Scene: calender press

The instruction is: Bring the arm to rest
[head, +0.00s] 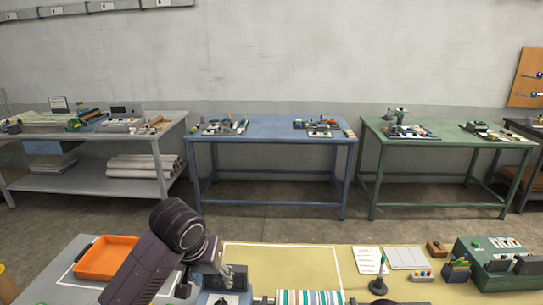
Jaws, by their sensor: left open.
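My left arm (160,255) rises from the bottom left, bends at a dark round joint and reaches down to the right. My left gripper (232,277) is at its end, open, low over the near worktop beside a dark block-like part. I see nothing held between its fingers, though the picture is small there. A roll with teal, white and tan stripes (310,297) lies to the right of the gripper, cut off by the bottom edge. My right gripper is not in view.
An orange tray (105,258) sits left of my arm. The yellow mat (280,257) has clear room behind the roll. Paper sheets (405,257), a black-knobbed stick (378,278) and a green control box (500,265) are at right. Grey, blue (270,128) and green tables stand behind.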

